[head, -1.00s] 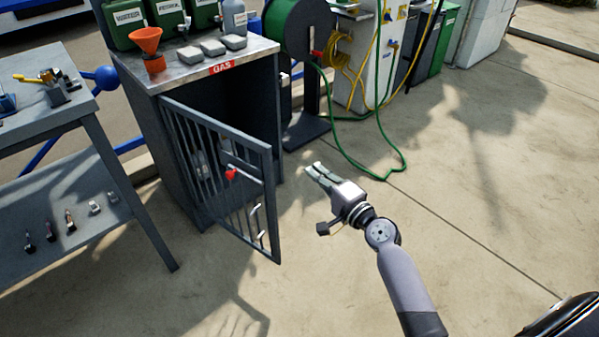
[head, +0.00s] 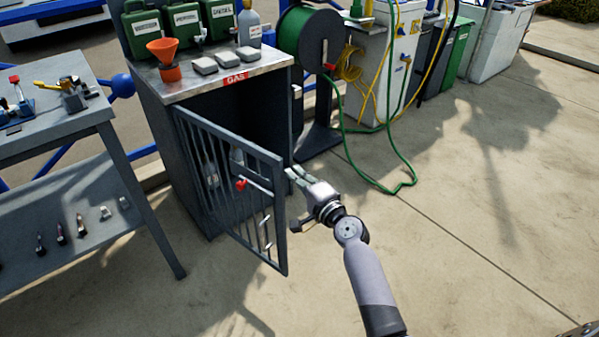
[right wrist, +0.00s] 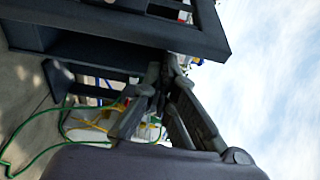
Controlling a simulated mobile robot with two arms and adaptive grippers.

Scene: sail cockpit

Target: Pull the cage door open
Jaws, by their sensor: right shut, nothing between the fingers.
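The grey barred cage door (head: 279,215) hangs partly open on the gas cabinet (head: 182,150), swung out toward me. In the right wrist view the fingers (right wrist: 163,78) reach up toward a dark frame bar (right wrist: 130,28), which looks like the door's edge. My left gripper is not in view.
Green cans (head: 188,20), an orange funnel (head: 166,62) and grey blocks stand on the cabinet top. A workbench (head: 98,112) is at left. A green hose (head: 372,182) lies behind my gripper. Open concrete (head: 480,220) lies to the right.

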